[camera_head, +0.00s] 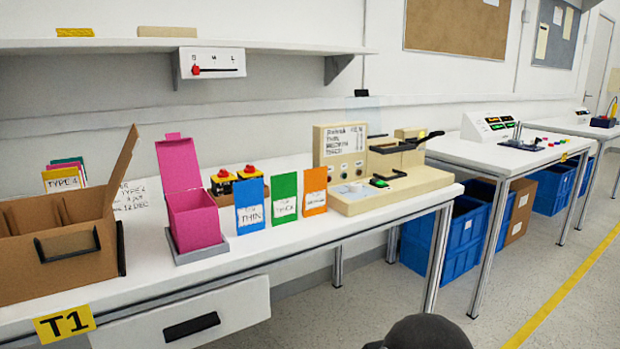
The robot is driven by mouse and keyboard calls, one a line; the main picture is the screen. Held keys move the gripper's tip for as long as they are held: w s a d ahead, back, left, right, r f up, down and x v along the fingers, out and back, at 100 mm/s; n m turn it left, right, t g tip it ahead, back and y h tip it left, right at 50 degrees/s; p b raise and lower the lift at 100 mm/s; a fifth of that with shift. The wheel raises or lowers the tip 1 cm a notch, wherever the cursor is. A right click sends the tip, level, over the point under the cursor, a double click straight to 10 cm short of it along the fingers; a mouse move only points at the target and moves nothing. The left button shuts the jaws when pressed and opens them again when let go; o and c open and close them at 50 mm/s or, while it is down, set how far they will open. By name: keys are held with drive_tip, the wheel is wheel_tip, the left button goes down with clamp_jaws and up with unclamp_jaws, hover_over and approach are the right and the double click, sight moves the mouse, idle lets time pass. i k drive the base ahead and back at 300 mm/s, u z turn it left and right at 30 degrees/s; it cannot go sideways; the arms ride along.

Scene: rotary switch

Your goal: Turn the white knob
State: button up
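A cream machine (392,194) stands on the white table, right of the colored cards. My gripper is not in view. A dark rounded shape (425,334) at the bottom edge shows no fingers, and I cannot tell which part it is.
A pink open box (193,215), a cardboard box (60,262) and blue, green and orange cards (284,199) stand left of the machine. A shelf (130,44) overhangs the table. Blue crates (456,235) sit under the tables. The floor at right is clear.

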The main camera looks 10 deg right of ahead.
sight(354, 187)
drive_tip(key=u, duration=0.15)
drive_tip(key=i, duration=0.65)
drive_tip(key=z, duration=0.7)
drive_tip(key=i, duration=0.5)
drive_tip(key=z, duration=0.55)
